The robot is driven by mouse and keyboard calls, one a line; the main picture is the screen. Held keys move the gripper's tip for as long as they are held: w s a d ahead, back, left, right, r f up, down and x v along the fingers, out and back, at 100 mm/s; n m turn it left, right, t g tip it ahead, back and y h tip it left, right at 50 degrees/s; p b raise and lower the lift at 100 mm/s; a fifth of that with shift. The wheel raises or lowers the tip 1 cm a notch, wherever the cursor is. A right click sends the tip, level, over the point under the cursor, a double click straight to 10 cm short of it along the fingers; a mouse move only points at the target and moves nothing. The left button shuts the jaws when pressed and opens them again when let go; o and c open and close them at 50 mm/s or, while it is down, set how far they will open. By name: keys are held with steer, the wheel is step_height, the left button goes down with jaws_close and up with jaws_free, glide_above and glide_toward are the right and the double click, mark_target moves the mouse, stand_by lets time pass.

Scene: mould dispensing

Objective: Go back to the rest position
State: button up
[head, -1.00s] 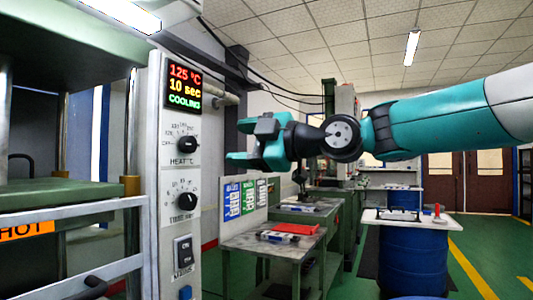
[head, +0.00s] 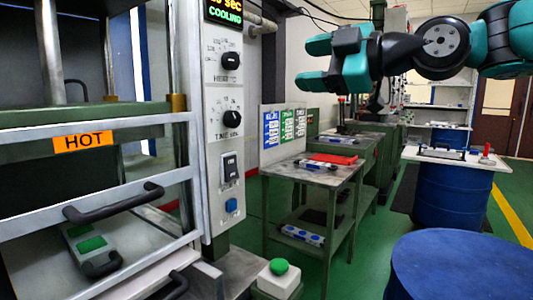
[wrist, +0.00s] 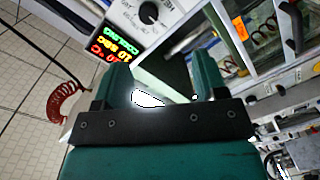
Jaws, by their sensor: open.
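My gripper (head: 306,64) is at the upper right in the head view, raised in the air and pointing left toward the press's control panel (head: 224,150). Its two teal fingers are apart with nothing between them. In the wrist view my gripper (wrist: 158,80) also shows its fingers spread and empty. The panel's display (head: 224,10) reads COOLING in green, and its top is cut off in the head view. Two black knobs, a switch and a blue button sit below it.
The press (head: 90,115) with its HOT label (head: 83,141) and black handle (head: 113,204) fills the left. A green button box (head: 279,278) stands low in front. A work table (head: 310,172) with a red item is behind. Blue drums (head: 462,268) stand at the right.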

steer(key=s+a+f+m+g+h, duration=0.1)
steer(key=s+f+m+g+h, duration=0.2)
steer(key=f, duration=0.5)
steer(key=s+f+m+g+h, duration=0.1)
steer(key=s+f+m, duration=0.3)
steer(key=s+f, duration=0.25)
steer(key=s+d+f+m+g+h, duration=0.2)
steer(key=s+f+m+g+h, duration=0.15)
steer(key=s+f, duration=0.45)
steer(key=s+d+f+m+g+h, duration=0.2)
steer(key=s+d+f+m+g, duration=0.15)
steer(key=s+f, duration=0.4)
step_height(320, 180, up, 13)
steer(key=p, duration=1.3)
steer(key=shift+s+a+m+p, duration=0.2)
steer(key=shift+s+m+p, duration=0.05)
steer(key=shift+m+p, duration=0.05)
steer(key=shift+c, duration=0.2)
